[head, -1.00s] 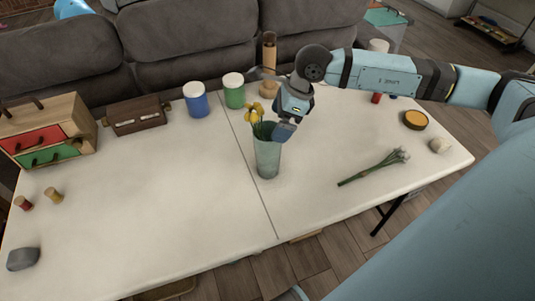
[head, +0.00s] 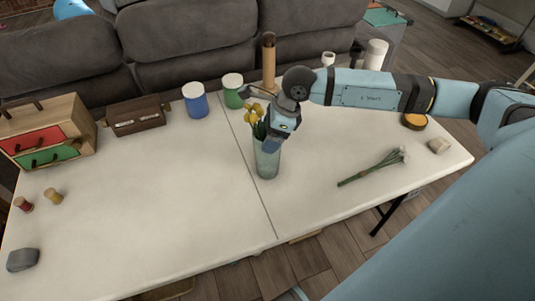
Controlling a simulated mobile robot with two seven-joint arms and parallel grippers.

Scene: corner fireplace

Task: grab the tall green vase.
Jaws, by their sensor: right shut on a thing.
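The tall green vase (head: 267,163) stands upright near the middle of the white table in the head view, with yellow flowers (head: 255,112) in it. My right gripper (head: 271,144) comes down from the right at the vase's rim and is shut on the vase. Its fingers partly hide the upper right of the vase. The vase's base appears to be on the table top. My left gripper is out of view.
A bunch of cut stems (head: 372,167) lies on the table (head: 150,220) to the right. Blue (head: 195,101) and green (head: 233,91) jars and a tall brown cylinder (head: 269,62) stand behind. The table's front left is mostly clear.

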